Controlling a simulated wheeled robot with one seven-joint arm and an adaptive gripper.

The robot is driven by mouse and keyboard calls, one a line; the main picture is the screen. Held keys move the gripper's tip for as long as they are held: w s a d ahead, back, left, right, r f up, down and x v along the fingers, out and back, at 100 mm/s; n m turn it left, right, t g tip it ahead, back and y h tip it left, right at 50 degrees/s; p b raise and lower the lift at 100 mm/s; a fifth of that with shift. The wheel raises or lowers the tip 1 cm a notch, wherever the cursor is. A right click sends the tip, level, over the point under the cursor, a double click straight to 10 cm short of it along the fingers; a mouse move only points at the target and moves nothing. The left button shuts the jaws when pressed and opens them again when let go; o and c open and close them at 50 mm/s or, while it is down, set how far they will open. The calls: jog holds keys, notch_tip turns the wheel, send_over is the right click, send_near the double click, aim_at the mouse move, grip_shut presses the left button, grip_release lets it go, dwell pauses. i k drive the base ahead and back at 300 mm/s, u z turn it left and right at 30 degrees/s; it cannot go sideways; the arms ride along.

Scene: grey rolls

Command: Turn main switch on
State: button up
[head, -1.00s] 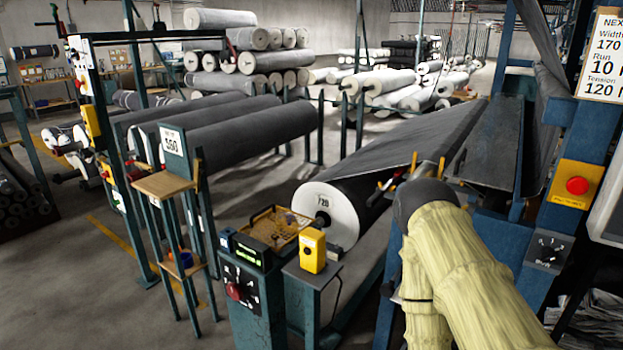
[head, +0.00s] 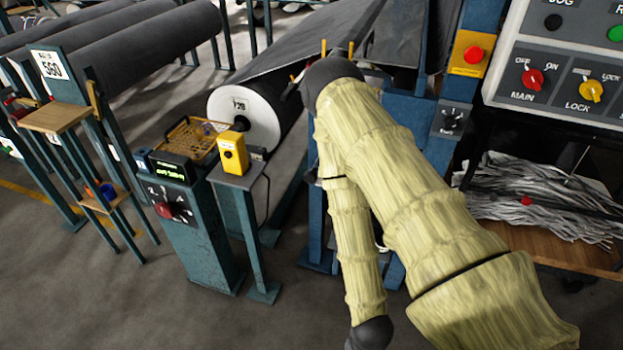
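The main switch (head: 532,79) is a red rotary knob on the grey control panel (head: 497,83) at the upper right of the head view. OFF is printed to its upper left, ON to its upper right, and MAIN below. Its pale pointer seems to lean toward OFF, but it is small. My arm, in a pale yellow sleeve, rises from the lower right to a dark joint, then folds back down to a dark end at the bottom edge. No part of the arm touches the panel.
A yellow lock knob (head: 591,91) sits right of the main switch, with black (head: 553,22) and green (head: 615,33) buttons above. A red stop button (head: 473,54) is on the blue post left of the panel. A pedestal with a red knob (head: 164,210) stands left.

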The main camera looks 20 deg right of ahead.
aim_at(532, 79)
jog(key=z, duration=2)
